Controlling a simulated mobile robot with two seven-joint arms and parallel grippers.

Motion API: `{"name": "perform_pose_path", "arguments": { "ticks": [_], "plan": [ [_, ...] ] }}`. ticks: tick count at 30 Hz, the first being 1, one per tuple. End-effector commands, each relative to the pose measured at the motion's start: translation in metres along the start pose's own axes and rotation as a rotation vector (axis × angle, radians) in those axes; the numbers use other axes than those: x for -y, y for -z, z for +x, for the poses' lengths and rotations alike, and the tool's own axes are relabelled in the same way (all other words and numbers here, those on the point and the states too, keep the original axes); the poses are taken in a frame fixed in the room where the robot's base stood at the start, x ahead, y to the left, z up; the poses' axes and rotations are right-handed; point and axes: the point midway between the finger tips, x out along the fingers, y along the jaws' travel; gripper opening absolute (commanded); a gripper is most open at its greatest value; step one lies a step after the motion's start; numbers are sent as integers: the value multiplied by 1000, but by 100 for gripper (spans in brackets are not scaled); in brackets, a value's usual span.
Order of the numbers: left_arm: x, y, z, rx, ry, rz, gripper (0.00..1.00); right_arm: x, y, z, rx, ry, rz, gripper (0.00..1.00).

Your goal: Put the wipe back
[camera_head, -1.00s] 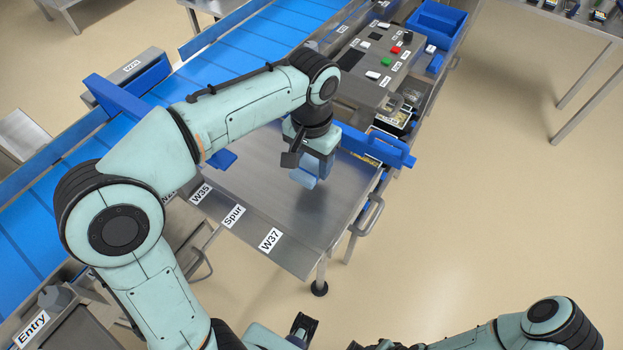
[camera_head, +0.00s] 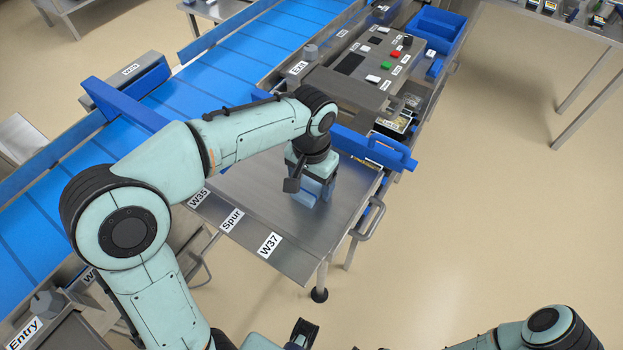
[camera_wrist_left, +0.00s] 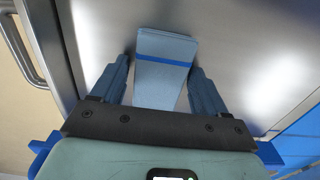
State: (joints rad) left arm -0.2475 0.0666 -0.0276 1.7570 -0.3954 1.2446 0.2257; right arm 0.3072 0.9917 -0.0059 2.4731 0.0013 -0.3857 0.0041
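The wipe is a folded light blue cloth with a darker blue stripe. In the left wrist view the wipe (camera_wrist_left: 165,50) lies between the two blue fingers of my left gripper (camera_wrist_left: 160,68), which sit close against its sides. In the head view the wipe (camera_head: 304,200) shows at the fingertips of my left gripper (camera_head: 314,192), low over the steel table (camera_head: 225,195). I cannot tell whether it rests on the steel.
Labels W35, Spur and W37 run along the table's front edge. A blue bar (camera_head: 372,148) stands at the table's far right side, with a steel handle (camera_head: 372,222) below. The blue conveyor (camera_head: 215,82) runs behind at left. A control panel (camera_head: 378,62) with buttons lies beyond.

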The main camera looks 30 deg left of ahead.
Motion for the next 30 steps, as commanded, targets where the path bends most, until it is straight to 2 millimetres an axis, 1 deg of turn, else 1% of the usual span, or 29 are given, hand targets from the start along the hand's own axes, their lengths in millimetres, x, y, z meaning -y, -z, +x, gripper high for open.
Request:
{"name": "perform_pose_path", "arguments": {
  "ticks": [9,13,17,24,27,30],
  "plan": [
    [0,0,-2,0,0,0,82,0,0,-1,0,0,0,40],
    [0,1,-12,-4,-1,0,82,2,1,-4,-2,1,-1,40],
    [0,1,-36,-7,-1,0,82,4,1,-9,-4,1,-1,40],
    [0,1,-89,-5,-1,0,82,9,4,-21,-9,3,-3,40],
    [0,1,-106,-3,0,1,82,11,5,-25,-11,4,-4,40],
    [0,1,-117,-2,0,1,82,12,6,-28,-13,4,-5,40]
  ]
}}
